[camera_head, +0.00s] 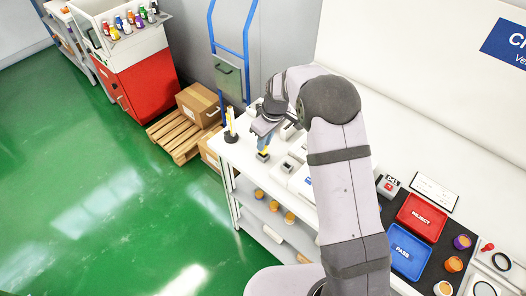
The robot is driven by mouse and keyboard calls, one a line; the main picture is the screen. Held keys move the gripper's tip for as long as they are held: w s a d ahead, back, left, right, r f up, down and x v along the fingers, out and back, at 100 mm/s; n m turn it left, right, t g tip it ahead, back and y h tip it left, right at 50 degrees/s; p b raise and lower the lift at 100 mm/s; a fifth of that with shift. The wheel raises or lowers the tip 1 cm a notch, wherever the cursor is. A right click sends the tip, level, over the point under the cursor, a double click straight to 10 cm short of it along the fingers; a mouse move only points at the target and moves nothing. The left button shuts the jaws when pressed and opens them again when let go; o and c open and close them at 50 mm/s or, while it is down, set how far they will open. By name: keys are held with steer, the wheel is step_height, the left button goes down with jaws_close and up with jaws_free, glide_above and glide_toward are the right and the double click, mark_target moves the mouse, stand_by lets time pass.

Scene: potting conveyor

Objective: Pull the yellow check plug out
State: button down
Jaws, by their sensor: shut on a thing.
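My gripper (263,136) reaches down over the left end of the white bench (240,150), its fingers partly hidden by the wrist. It is shut on the yellow check plug (263,149), which shows as a small yellow piece just below the fingers. A small dark block (263,157) is directly under the plug. The view is too small to tell whether the plug is still seated in it or is clear of it.
A pale yellow upright piece on a black round base (231,137) stands close left of my gripper. Small grey blocks (287,166) sit to the right. A red REJECT tray (421,217) and blue PASS tray (409,251) lie farther right. Green floor is open at left.

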steer(key=shift+r+p, duration=0.4)
steer(key=shift+r, duration=0.4)
steer(key=shift+r, duration=0.25)
steer(key=shift+r+p, duration=1)
steer(key=shift+r, duration=0.25)
steer(key=shift+r, duration=0.25)
step_height(320, 180, up, 6)
steer(key=p, duration=0.4)
steer(key=shift+r+p, duration=0.25)
steer(key=shift+p, duration=0.1)
stand_by(0.6)
